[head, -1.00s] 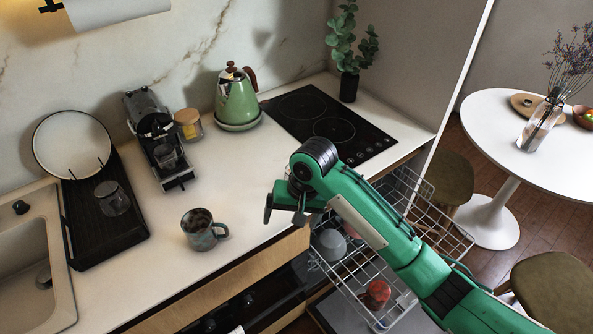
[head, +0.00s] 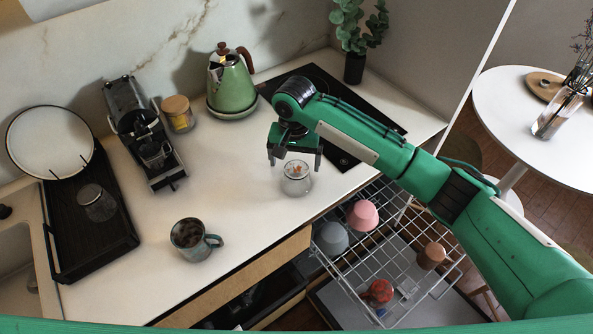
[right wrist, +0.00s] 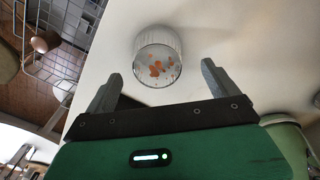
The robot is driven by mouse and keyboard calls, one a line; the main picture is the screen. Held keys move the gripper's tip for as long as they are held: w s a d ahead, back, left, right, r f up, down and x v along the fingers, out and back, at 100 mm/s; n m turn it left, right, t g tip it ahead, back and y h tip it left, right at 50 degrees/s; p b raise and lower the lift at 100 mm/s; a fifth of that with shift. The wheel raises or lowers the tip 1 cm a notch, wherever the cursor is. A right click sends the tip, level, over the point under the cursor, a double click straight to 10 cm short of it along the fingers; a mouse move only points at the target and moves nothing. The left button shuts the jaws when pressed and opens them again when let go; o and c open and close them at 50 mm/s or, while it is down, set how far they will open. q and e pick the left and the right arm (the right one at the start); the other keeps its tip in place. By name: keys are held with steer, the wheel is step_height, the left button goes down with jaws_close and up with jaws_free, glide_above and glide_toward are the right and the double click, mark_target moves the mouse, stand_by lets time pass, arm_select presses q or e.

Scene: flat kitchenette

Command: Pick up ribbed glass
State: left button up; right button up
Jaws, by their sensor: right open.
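A small clear ribbed glass (head: 296,178) with orange bits in it stands on the white counter near its front edge. My right gripper (head: 294,163) is open and empty, just behind and above the glass in the head view. In the right wrist view the glass (right wrist: 158,56) lies beyond the open fingertips (right wrist: 160,75), roughly centred between them and not touching them. Another glass vessel (head: 96,202) sits on the black drying tray at the left. My left gripper is not in view.
A mug (head: 194,240) stands left of the glass. A coffee machine (head: 143,135), a lidded jar (head: 178,113) and a green kettle (head: 231,85) stand behind. An open dishwasher rack (head: 385,245) with bowls and cups lies below the counter edge. Counter between mug and glass is clear.

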mark_target(297, 168)
steer(key=shift+d+f+p, duration=0.15)
steer(key=shift+f+p, duration=0.25)
steer(key=shift+f, duration=0.55)
step_height(297, 168, down, 4)
steer(key=shift+d+r+p, duration=0.15)
steer(key=shift+p, duration=0.6)
steer(key=shift+w+f, duration=0.1)
steer(key=shift+f, duration=0.3)
steer(key=shift+c, duration=0.2)
steer(key=c, duration=1.1)
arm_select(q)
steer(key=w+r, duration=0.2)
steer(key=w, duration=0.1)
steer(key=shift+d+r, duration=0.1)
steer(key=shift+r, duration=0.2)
arm_select(e)
steer(key=shift+c, duration=0.9)
